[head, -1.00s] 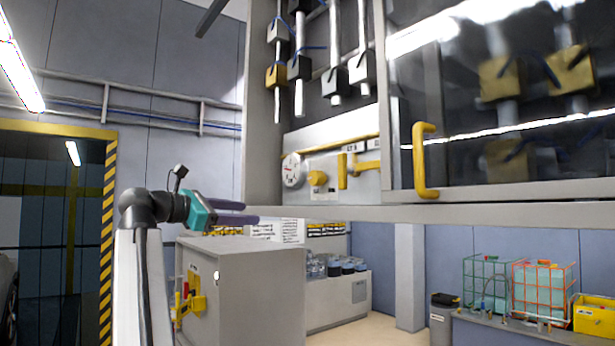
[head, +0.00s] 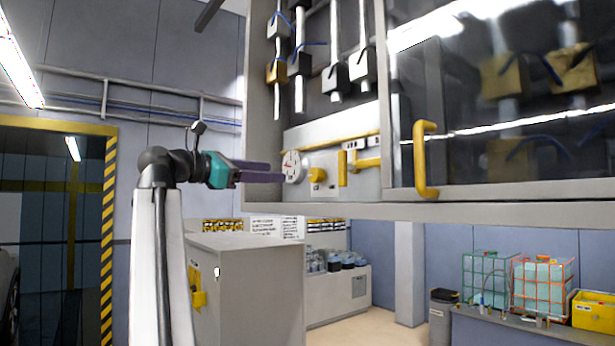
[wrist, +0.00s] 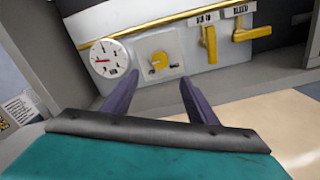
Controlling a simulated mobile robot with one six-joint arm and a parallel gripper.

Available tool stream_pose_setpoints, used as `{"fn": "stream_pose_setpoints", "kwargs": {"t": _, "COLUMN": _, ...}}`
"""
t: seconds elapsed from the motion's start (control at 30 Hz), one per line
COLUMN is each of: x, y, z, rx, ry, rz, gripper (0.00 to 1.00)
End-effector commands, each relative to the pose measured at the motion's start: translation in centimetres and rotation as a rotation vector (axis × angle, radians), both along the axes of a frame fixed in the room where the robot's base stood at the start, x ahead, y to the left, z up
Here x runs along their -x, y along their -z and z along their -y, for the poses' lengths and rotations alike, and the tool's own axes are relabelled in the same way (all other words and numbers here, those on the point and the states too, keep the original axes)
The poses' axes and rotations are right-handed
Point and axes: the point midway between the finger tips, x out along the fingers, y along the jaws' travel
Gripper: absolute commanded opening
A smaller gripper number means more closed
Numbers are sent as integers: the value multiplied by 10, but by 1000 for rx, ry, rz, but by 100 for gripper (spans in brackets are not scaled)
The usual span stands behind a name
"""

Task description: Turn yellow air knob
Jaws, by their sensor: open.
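The yellow air knob (head: 317,175) is on a pale panel inside the open cabinet, just right of a round white gauge (head: 292,167). In the wrist view the knob (wrist: 158,61) shows on its grey plate, ahead of and roughly between my fingers. My gripper (head: 283,172) has a teal body and purple fingers; it reaches in from the left, with its tips near the gauge in the head view. In the wrist view my gripper (wrist: 152,82) is open and empty, its fingers apart and not touching the knob.
Yellow lever handles (wrist: 209,43) sit right of the knob. A glass cabinet door with a yellow handle (head: 425,160) is further right. The cabinet's lower edge (head: 440,211) runs below the panel. A grey box cabinet (head: 245,285) stands lower down.

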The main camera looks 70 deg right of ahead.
Motion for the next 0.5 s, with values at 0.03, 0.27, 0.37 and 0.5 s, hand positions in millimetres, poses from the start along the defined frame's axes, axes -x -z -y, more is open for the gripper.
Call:
{"fn": "stream_pose_setpoints", "kwargs": {"t": 0.03, "x": 2, "y": 0, "z": 4, "rx": 0, "ry": 1, "rz": 0, "gripper": 53}}
{"fn": "stream_pose_setpoints", "kwargs": {"t": 0.27, "x": 16, "y": 1, "z": 25, "rx": -1, "ry": 2, "rz": 0, "gripper": 53}}
{"fn": "stream_pose_setpoints", "kwargs": {"t": 0.37, "x": 22, "y": 1, "z": 35, "rx": 0, "ry": 1, "rz": 0, "gripper": 53}}
{"fn": "stream_pose_setpoints", "kwargs": {"t": 0.5, "x": 32, "y": 1, "z": 50, "rx": 0, "ry": 1, "rz": 0, "gripper": 53}}
